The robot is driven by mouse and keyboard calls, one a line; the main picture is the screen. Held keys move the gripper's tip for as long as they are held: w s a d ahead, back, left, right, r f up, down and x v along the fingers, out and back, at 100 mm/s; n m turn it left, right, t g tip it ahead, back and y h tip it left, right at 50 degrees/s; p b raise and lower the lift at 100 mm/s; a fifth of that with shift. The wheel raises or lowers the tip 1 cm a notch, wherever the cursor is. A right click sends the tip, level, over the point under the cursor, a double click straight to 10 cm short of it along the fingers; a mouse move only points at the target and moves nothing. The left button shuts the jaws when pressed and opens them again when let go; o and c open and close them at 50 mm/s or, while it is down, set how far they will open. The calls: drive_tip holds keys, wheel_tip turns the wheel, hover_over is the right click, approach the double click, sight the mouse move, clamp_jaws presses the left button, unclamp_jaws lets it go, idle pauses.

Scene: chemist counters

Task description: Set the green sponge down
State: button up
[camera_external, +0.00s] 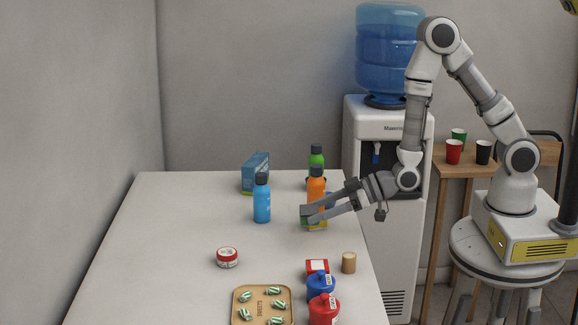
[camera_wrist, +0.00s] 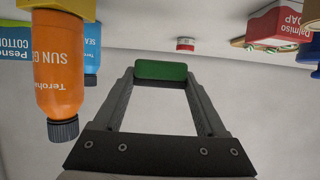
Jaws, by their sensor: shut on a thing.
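The green sponge (camera_external: 316,226) is between the fingertips of my gripper (camera_external: 309,214), over the right part of the table (camera_external: 190,215). My gripper is shut on it. In the wrist view the sponge (camera_wrist: 161,71) spans the gap between the two fingertips (camera_wrist: 161,74), its green face showing. In the external view the fingers hide part of it. It is low, close to the tabletop; I cannot tell whether it touches.
An orange bottle (camera_external: 316,187) stands just behind the sponge, with a green bottle (camera_external: 316,160) farther back. A blue bottle (camera_external: 262,202) stands to the left. A red box (camera_external: 317,266) and wooden cylinder (camera_external: 348,262) are in front. The table's left side is clear.

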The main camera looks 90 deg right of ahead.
wheel_tip(320, 180, up, 9)
drive_tip(key=w+d+r+m+g+h, duration=0.1)
drive_tip(key=w+d+m+h, duration=0.2)
drive_tip(key=w, duration=0.4)
drive_tip(key=w+d+r+m+g+h, duration=0.1)
drive_tip(key=w+d+m+h, duration=0.25)
drive_tip(key=w, duration=0.35)
drive_tip(key=w+a+f+m+g+h, duration=0.2)
drive_tip(key=w+a+m+h, duration=0.1)
drive_tip(key=w+a, duration=0.25)
drive_tip(key=shift+n, duration=0.25)
drive_tip(key=f, duration=0.3)
drive_tip(key=d+f+b, duration=0.1)
drive_tip(key=f, duration=0.6)
drive_tip(key=shift+w+d+f, duration=0.15)
drive_tip(key=shift+w+f, duration=0.15)
drive_tip(key=shift+w, duration=0.05)
drive_tip(key=shift+f+b, duration=0.35)
drive_tip(key=shift+f, duration=1.9)
